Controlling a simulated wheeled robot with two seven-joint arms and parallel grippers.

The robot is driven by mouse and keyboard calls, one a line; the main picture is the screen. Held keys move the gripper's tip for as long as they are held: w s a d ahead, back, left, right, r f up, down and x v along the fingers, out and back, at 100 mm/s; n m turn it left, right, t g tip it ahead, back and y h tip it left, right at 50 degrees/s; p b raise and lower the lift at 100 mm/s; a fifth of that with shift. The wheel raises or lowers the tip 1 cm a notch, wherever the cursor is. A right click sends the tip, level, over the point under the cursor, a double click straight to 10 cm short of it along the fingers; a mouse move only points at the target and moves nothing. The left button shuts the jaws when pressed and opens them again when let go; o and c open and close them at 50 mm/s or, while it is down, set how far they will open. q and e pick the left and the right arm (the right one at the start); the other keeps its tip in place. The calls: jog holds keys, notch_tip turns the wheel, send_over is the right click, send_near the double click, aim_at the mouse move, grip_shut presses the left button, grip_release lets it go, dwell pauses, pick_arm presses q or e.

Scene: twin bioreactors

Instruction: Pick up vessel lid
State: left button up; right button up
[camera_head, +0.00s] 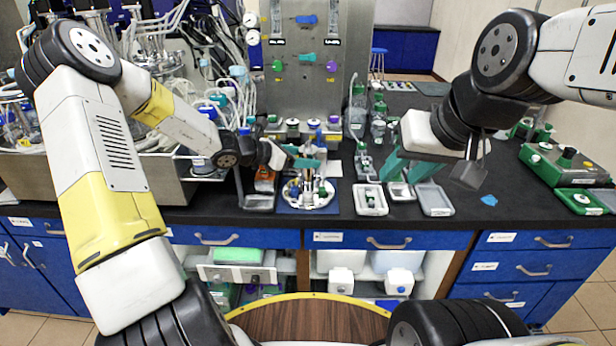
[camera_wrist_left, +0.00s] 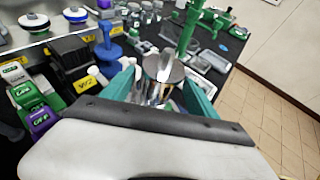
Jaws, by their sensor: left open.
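The vessel lid appears to be the round white plate with metal and coloured fittings (camera_head: 308,194), lying on a blue mat (camera_head: 284,208) at the front middle of the black bench. My left gripper (camera_head: 310,157) is open, its teal fingers just above and behind the plate's fittings in the head view. In the left wrist view, a shiny metal fitting with a flat grey top (camera_wrist_left: 162,68) stands between the open teal fingers; I cannot tell whether they touch it. The gripper body hides what lies below. My right gripper (camera_head: 408,170) hangs over the bench further right, its teal fingers apart and seemingly empty.
A white tray (camera_head: 371,212) and a grey tray (camera_head: 435,210) lie right of the mat. A metal panel (camera_head: 305,100) with knobs stands behind. Tubing and glassware crowd the back left. A green case (camera_head: 560,165) is at right. A blue post (camera_wrist_left: 105,40) stands near the left finger.

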pick_arm(q)
jog(key=x, duration=0.5)
grip_shut()
jog(key=shift+r, duration=0.2)
